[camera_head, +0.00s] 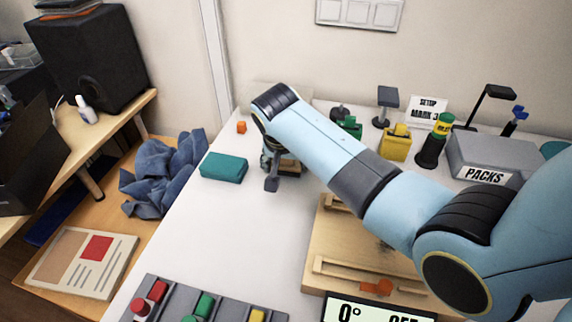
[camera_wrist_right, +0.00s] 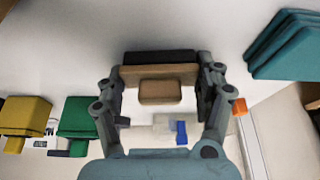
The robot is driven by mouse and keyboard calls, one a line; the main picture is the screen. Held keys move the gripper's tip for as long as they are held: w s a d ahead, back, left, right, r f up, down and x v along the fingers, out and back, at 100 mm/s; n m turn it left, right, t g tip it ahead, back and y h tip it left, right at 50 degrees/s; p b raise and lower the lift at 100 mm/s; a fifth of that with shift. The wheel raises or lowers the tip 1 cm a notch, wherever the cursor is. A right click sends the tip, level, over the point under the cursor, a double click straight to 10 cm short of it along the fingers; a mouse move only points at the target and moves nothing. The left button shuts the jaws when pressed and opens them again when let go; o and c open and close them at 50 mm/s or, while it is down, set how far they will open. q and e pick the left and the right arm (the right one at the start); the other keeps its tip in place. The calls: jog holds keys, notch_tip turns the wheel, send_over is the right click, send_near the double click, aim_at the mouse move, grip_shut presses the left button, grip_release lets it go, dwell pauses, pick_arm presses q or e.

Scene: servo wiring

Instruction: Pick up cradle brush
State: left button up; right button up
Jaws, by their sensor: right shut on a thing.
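The cradle brush, a tan wooden block with a dark bristle strip, shows in the wrist view (camera_wrist_right: 160,73). A part of it shows in the head view (camera_head: 290,166), mostly hidden by my right gripper. My right gripper (camera_head: 277,171) is at the far middle of the white table, with its fingers on both sides of the brush. In the wrist view my right gripper (camera_wrist_right: 163,82) is shut on the brush. I cannot tell whether the brush touches the table. My left gripper is not in view.
A teal block (camera_head: 223,167) lies just left of my gripper, and an orange cube (camera_head: 241,127) sits behind it. Green (camera_head: 350,127) and yellow (camera_head: 396,144) blocks stand to the right. A wooden board (camera_head: 318,250) and a grey tray (camera_head: 175,311) lie nearer; the table between is clear.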

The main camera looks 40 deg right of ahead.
jog(key=shift+r, duration=0.45)
jog(key=r, duration=0.3)
jog(key=shift+s+d+r+p, duration=0.2)
jog(key=shift+s+r+p, duration=0.15)
jog(key=shift+s+r, duration=0.05)
jog(key=s+d+r, duration=0.1)
jog(key=s+r, duration=0.1)
jog(key=s, duration=0.1)
jog(key=s+d+r, duration=0.2)
jog(key=s, duration=0.1)
jog(key=s+d+r+p, duration=0.1)
jog(key=s+r, duration=0.1)
jog(key=s, duration=0.1)
jog(key=shift+s+d+r, duration=0.15)
jog(key=shift+s, duration=0.25)
jog(key=shift+c, duration=0.2)
